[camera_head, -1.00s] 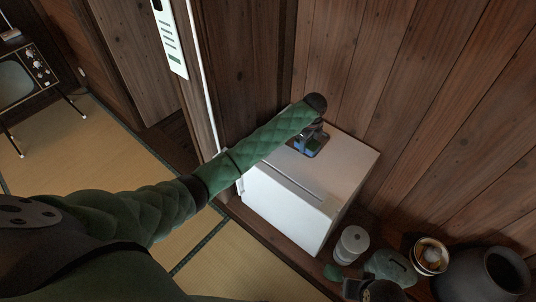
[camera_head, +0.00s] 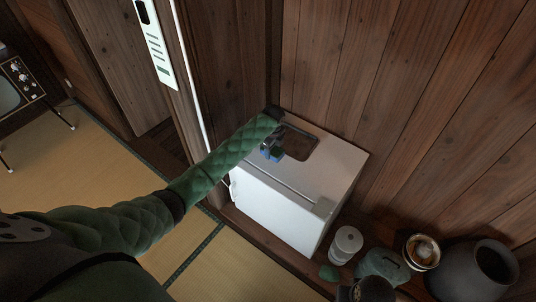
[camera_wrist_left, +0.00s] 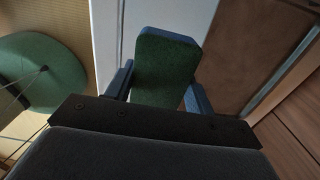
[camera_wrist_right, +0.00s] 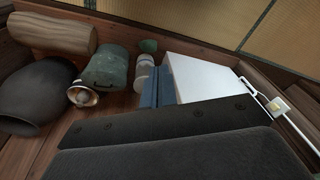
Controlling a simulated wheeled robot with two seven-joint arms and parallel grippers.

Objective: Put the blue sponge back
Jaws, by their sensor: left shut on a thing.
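The blue sponge (camera_head: 273,154) has a green scouring face, which fills the middle of the left wrist view (camera_wrist_left: 165,65). My left gripper (camera_head: 271,143) is shut on it, one finger on each side. It holds the sponge over the left part of the white cabinet's top (camera_head: 325,160), beside the brown tray (camera_head: 303,147). The tray looks empty where it shows. I cannot tell whether the sponge touches the cabinet top. My right gripper (camera_wrist_right: 157,87) is shut and empty, away from the sponge.
Wooden walls close off the back and right. Open tatami (camera_head: 120,170) lies to the left.

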